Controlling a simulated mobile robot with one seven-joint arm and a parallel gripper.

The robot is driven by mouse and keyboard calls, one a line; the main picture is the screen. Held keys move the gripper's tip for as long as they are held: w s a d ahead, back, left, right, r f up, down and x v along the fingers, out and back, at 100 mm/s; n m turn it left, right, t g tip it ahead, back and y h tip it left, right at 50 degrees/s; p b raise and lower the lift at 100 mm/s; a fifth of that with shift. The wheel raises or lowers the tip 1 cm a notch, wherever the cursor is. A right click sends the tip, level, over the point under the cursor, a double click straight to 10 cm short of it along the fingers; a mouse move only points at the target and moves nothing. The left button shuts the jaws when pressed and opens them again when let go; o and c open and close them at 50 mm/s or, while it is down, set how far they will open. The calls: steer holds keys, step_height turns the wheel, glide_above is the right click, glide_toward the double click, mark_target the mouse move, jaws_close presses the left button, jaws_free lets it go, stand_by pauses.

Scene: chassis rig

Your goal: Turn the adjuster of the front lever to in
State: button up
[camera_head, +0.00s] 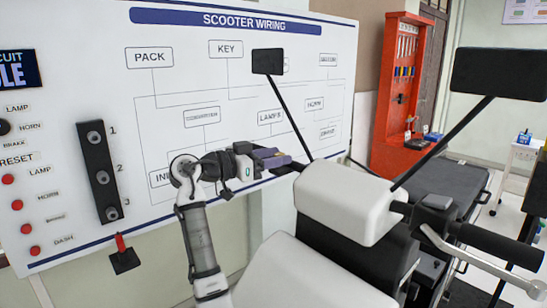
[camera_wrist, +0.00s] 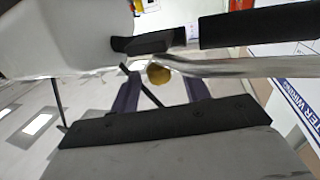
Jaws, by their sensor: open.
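In the wrist view, a silver lever (camera_wrist: 235,67) runs beside a black handlebar grip (camera_wrist: 260,25). A round brass-coloured knob (camera_wrist: 158,74), which looks like the lever's adjuster, shows near the lever's inner end. My gripper (camera_wrist: 160,88) is open, its two dark blue fingers on either side of the knob in the picture. I cannot tell whether they touch it, and no in or out marking is readable. In the head view my gripper (camera_head: 290,163) is beside the scooter's white headset (camera_head: 343,200), which hides the knob and this lever.
A second silver lever (camera_head: 482,266) and black grip (camera_head: 495,245) are at the right. Mirror stalks (camera_head: 288,110) rise close to my gripper. A wiring board (camera_head: 230,50) stands behind my arm. A red tool rack (camera_head: 400,95) is farther back.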

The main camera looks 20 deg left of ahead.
steer(key=shift+s+a, duration=0.1)
steer(key=b+v, duration=0.5)
steer(key=v, duration=0.8)
steer(key=shift+s+a, duration=0.2)
